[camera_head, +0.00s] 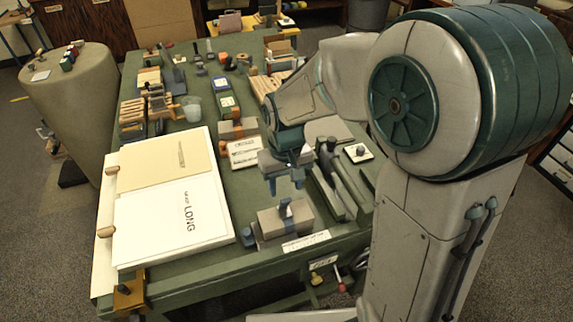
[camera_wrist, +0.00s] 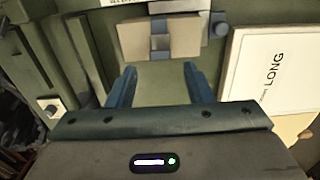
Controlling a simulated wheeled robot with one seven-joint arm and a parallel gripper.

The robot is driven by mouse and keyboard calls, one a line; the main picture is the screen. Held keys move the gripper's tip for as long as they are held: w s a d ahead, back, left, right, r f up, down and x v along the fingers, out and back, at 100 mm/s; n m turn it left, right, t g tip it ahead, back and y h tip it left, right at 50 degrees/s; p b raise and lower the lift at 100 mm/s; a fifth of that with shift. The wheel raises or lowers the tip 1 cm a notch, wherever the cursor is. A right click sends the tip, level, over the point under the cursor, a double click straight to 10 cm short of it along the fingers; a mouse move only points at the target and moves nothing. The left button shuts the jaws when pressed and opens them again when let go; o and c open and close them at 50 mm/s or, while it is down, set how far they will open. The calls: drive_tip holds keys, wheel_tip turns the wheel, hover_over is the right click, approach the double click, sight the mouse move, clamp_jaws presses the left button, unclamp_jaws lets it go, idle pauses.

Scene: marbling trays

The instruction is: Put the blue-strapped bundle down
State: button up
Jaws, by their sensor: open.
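The blue-strapped bundle (camera_head: 270,222) is a grey-brown block with a blue band around its middle. It lies on the green table near the front edge. It also shows in the wrist view (camera_wrist: 184,37), at the top centre beyond my fingertips. My gripper (camera_head: 286,184) is open, with its fingers pointing down above and a little behind the bundle. In the wrist view my gripper (camera_wrist: 160,74) has its two blue fingers well apart, with only green surface between them. The bundle is apart from the fingers.
A white board marked LONG (camera_head: 165,222) lies to the left, also in the wrist view (camera_wrist: 262,70). A long dark tool in a green holder (camera_head: 342,185) stands close on the right. A blue knobbed fitting (camera_head: 248,237) sits beside the bundle. Blocks and boxes crowd the table's back.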

wheel_tip(320, 180, up, 6)
drive_tip(key=s+d+r+m+t, duration=0.2)
drive_tip(key=s+d+m+t, duration=0.1)
drive_tip(key=s+d, duration=0.9)
drive_tip(key=shift+s+r, duration=0.2)
drive_tip(key=shift+r, duration=0.05)
drive_tip(key=shift+c, duration=0.4)
idle(1.5)
